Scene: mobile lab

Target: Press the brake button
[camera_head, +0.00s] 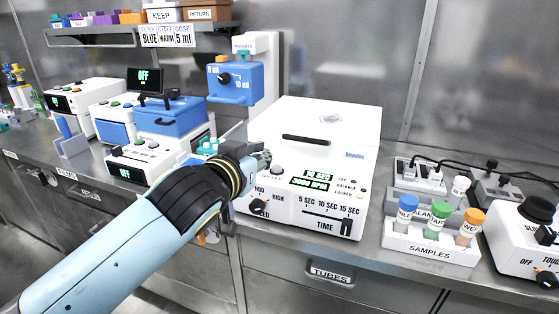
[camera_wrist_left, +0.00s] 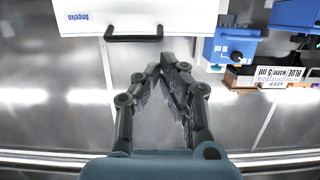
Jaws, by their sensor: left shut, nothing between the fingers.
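The white centrifuge (camera_head: 325,130) stands on the bench with its lid down; its display reads 10 SEC and 5000 RPM. A small round grey button (camera_head: 277,171) sits left of the display on its front panel. The label by it is too small and partly covered to read surely. My left gripper (camera_head: 262,158) is shut and empty, just up and left of that button; I cannot tell whether it touches the panel. In the left wrist view the closed fingers (camera_wrist_left: 172,68) show below the black lid handle (camera_wrist_left: 134,38). My right gripper is not in view.
A blue dispenser (camera_head: 236,82) stands behind left. A rack of capped samples (camera_head: 430,252) stands right. Several devices crowd the bench at left. A shelf (camera_head: 140,29) hangs above.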

